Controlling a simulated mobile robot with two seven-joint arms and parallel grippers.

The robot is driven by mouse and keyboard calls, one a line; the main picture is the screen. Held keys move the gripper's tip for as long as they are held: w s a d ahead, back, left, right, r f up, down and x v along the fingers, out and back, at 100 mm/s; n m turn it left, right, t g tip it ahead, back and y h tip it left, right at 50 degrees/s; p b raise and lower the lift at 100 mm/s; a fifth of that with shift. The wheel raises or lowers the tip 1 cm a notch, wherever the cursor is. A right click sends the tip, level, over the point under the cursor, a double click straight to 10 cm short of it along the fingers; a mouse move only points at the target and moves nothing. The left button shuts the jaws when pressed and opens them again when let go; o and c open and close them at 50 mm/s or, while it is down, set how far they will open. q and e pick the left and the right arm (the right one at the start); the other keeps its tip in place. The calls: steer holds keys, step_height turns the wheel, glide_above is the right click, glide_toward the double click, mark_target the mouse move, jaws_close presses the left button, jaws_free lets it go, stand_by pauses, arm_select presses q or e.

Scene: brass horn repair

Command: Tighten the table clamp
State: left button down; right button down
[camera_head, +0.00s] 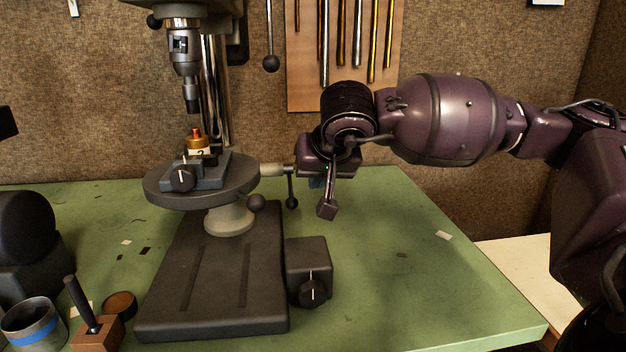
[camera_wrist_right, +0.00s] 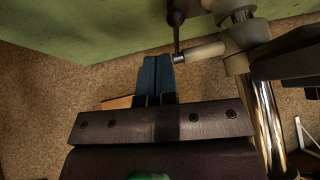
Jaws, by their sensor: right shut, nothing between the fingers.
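The drill press's round grey table (camera_head: 160,187) stands on its column above the green bench. A pale clamp shaft (camera_head: 275,169) sticks out to the right from under it, with a thin dark lever (camera_head: 291,190) hanging down to a small ball end. In the right wrist view the pale shaft (camera_wrist_right: 205,51) and dark lever (camera_wrist_right: 176,32) lie just beyond the fingertips. My right gripper (camera_head: 316,183) is just right of the lever; its blue fingers (camera_wrist_right: 156,60) are together and empty. I cannot tell whether they touch the lever. My left gripper is not in view.
The press base (camera_head: 215,290) has a switch box (camera_head: 308,262) on its right. A small vise (camera_head: 205,172) holding a brass part (camera_head: 197,141) sits on the table. A tin (camera_head: 33,325) and wooden block (camera_head: 97,336) stand front left. The bench's right side is mostly clear.

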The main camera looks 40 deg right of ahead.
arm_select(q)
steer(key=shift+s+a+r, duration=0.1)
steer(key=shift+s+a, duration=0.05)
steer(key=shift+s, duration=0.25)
arm_select(e)
steer(key=s+r, duration=0.1)
steer(key=s+a+r, duration=0.1)
steer(key=s, duration=0.1)
steer(key=shift+s+a+r, duration=0.1)
steer(key=shift+s+r, duration=0.1)
steer(key=shift+s, duration=0.05)
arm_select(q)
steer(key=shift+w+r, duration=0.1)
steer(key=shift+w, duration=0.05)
